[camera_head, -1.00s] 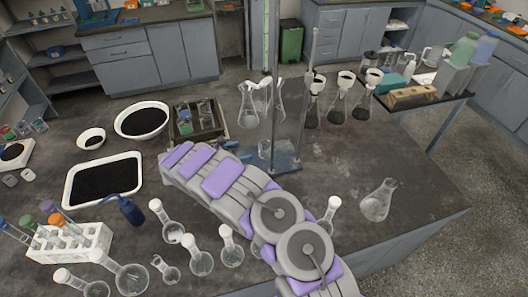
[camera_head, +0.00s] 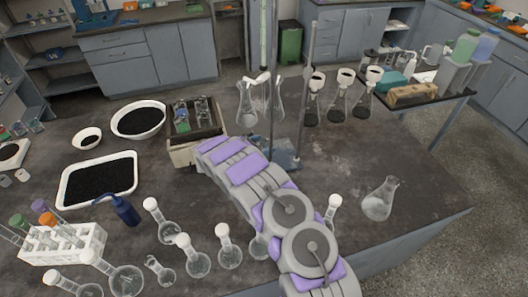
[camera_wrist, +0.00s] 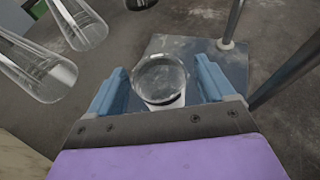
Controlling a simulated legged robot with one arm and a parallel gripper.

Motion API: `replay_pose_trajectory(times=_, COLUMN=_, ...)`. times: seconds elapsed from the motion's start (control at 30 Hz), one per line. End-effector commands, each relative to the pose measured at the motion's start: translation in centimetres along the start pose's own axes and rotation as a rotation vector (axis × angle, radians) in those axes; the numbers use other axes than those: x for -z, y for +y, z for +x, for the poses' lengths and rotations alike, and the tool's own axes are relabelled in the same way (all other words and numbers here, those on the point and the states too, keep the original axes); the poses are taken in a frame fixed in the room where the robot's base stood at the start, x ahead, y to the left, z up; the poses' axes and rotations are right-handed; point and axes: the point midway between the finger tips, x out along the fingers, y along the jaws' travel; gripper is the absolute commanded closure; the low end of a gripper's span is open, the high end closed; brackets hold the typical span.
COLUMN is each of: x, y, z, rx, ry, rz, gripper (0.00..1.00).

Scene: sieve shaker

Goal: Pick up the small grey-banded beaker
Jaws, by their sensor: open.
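In the wrist view, a small clear round glass (camera_wrist: 160,76), seen from above, stands between my gripper's two blue fingers. It seems to be the beaker. A pale patch shows at its lower edge, but I cannot make out a grey band clearly. My gripper (camera_wrist: 162,70) is open, with a finger on each side of the glass. A gap shows on the right; I cannot tell whether the left finger touches it. In the head view, my arm hides the gripper and this glass, close to the stand base (camera_head: 287,158).
The metal stand's base plate (camera_wrist: 225,70) and poles are close on the right in the wrist view. Glass flasks (camera_wrist: 45,72) are close on the left. A box of bottles (camera_head: 190,152) stands left of my arm. Several stoppered flasks (camera_head: 195,260) stand at the front.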

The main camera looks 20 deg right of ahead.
Motion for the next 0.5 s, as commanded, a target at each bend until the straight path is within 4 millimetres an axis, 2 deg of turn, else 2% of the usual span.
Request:
replay_pose_trajectory(times=0.1, x=0.16, y=0.02, z=1.02, rx=-0.001, ry=0.001, rz=-0.001, gripper=0.18)
replay_pose_trajectory(times=0.3, x=0.01, y=0.04, z=1.01, rx=-0.002, ry=0.0, rz=-0.001, gripper=0.18)
replay_pose_trajectory(times=0.5, x=0.01, y=0.02, z=1.07, rx=-0.002, ry=0.001, rz=0.0, gripper=0.37)
